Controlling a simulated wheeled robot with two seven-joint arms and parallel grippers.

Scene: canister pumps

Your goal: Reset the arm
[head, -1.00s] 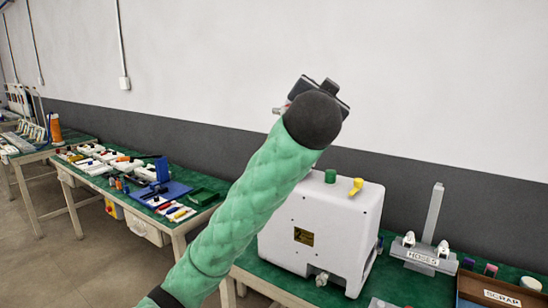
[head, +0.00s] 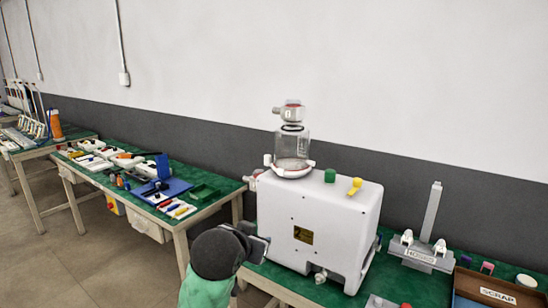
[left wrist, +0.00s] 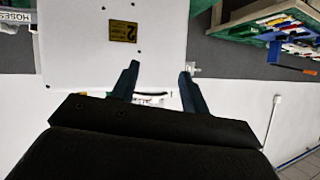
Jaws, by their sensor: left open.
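My left gripper (head: 258,247) is low at the front left of the white pump (head: 325,225), at the end of my green arm. It also shows in the left wrist view (left wrist: 159,70), with its two dark fingers apart and nothing between them. The pump's front face with its yellow label (left wrist: 123,31) appears upside down there. A clear canister (head: 293,147) stands upright on the pump's left top, with a grey and red fitting (head: 289,113) above it. My right gripper is not in view.
A green knob (head: 330,175) and a yellow valve (head: 355,186) top the pump. A hose stand (head: 430,250) and a scrap bin (head: 495,292) are at right. A tool-covered bench (head: 205,212) is at left.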

